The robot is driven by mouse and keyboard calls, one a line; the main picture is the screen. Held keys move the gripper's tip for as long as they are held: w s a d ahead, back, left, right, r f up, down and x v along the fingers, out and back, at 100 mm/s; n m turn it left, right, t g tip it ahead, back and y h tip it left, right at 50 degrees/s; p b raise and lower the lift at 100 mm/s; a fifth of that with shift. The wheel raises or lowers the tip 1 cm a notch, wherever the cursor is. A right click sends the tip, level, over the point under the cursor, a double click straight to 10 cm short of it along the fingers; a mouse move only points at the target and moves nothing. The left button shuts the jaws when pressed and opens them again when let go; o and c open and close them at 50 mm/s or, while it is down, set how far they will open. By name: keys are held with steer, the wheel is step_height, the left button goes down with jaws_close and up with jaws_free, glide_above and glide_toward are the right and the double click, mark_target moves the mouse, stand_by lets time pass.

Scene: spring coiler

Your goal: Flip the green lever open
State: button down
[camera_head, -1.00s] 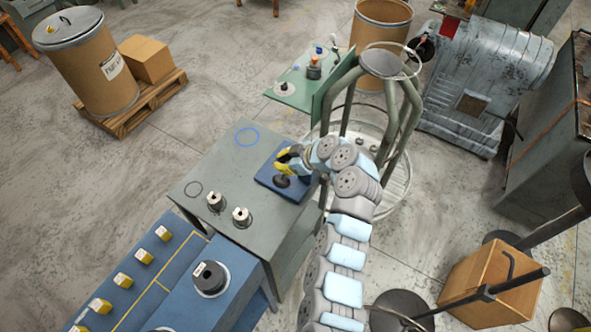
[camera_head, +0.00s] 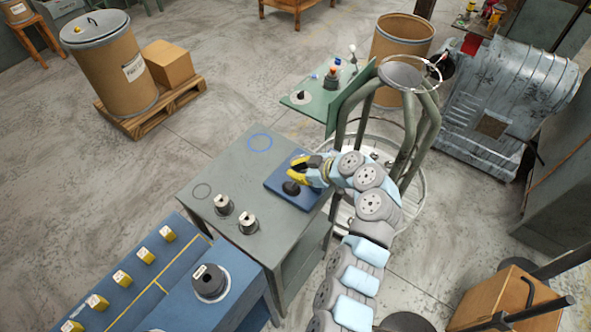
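I cannot make out a lever that is clearly green. A green panel (camera_head: 350,100) with a small shelf stands beyond the grey table and carries several small controls. One is a thin stick with a white tip (camera_head: 352,50). A dark knob on a white disc (camera_head: 300,96) sits at the shelf's near left. My gripper (camera_head: 294,176), with yellow fingers, is over the blue pad (camera_head: 312,200) on the grey table, close to a black round piece (camera_head: 291,188). The finger gap is too small to judge, as is any contact.
A blue bench (camera_head: 130,275) with yellow blocks is at lower left. A green tubular stand (camera_head: 405,130) rises right beside my arm. Open floor lies left of the green panel.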

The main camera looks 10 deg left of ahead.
steer(key=s+d+r+b, duration=0.1)
steer(key=d+r, duration=0.3)
steer(key=r, duration=0.4)
steer(key=shift+s+r, duration=0.15)
steer(key=shift+s, duration=0.5)
